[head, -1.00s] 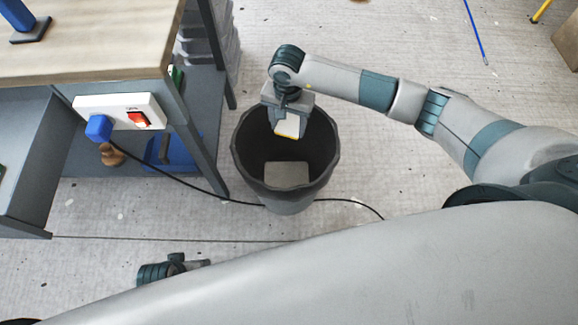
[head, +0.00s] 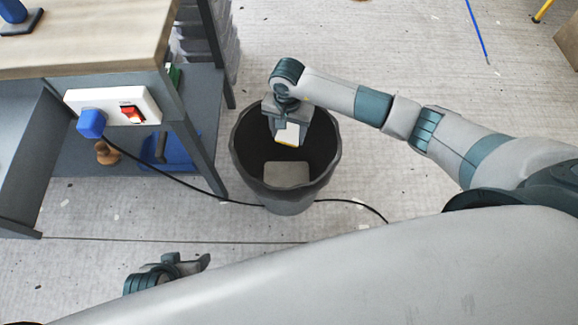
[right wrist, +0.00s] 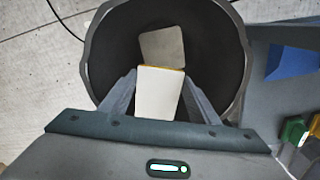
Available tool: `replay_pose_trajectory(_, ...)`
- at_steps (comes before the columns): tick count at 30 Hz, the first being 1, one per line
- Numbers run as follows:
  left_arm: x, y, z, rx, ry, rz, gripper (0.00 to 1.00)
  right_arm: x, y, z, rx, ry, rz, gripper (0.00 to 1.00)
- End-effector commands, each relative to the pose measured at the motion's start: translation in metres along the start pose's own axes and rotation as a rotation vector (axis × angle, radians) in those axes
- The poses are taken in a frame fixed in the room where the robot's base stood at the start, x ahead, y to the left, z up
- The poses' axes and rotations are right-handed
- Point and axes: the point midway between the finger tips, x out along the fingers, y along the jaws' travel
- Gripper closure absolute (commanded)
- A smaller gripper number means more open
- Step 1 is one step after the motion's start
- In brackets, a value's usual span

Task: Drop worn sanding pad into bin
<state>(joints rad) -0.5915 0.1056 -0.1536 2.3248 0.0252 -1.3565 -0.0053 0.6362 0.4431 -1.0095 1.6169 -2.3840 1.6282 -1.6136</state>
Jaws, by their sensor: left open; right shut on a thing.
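The worn sanding pad (head: 288,135) is a small pale block with a yellowish edge; it also shows in the right wrist view (right wrist: 158,95). My right gripper (head: 289,128) is shut on it and holds it over the mouth of the bin. The right wrist view shows the pad between the two fingers (right wrist: 158,100). The bin (head: 335,160) is dark grey, round and open-topped, and its rim also shows in the right wrist view (right wrist: 90,65). A flat grey piece (head: 287,174) lies inside the bin. My left gripper (head: 190,264) is open and empty, low at the lower left.
A workbench (head: 90,45) with a wooden top stands left of the bin. A white socket box (head: 112,105) with a red switch and blue plug sits on its side. A black cable (head: 345,201) runs on the floor past the bin.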

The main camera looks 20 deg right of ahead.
Motion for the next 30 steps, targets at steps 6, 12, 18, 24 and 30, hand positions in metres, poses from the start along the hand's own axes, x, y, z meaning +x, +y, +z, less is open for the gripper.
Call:
replay_pose_trajectory(6, 0.0, 0.0, 0.0, 0.0, 0.0, 0.0, 0.45, 0.0, 0.0, 0.0, 0.0, 0.0, 0.0, 0.42)
replay_pose_trajectory(12, 0.0, 0.0, 0.0, 0.0, 0.0, 0.0, 0.45, 0.0, 0.0, 0.0, 0.0, -0.001, 0.0, 0.23)
replay_pose_trajectory(18, 0.0, 0.0, 0.0, 0.0, 0.0, 0.0, 0.45, -0.001, 0.0, 0.0, 0.0, -0.001, 0.0, 0.23)
replay_pose_trajectory(24, -0.001, 0.0, 0.0, 0.0, -0.001, -0.001, 0.45, -0.009, 0.0, 0.0, 0.0, -0.001, 0.0, 0.23)
replay_pose_trajectory(30, -0.002, -0.001, 0.001, 0.0, -0.007, -0.003, 0.45, -0.034, 0.0, -0.001, -0.001, 0.002, -0.001, 0.23)
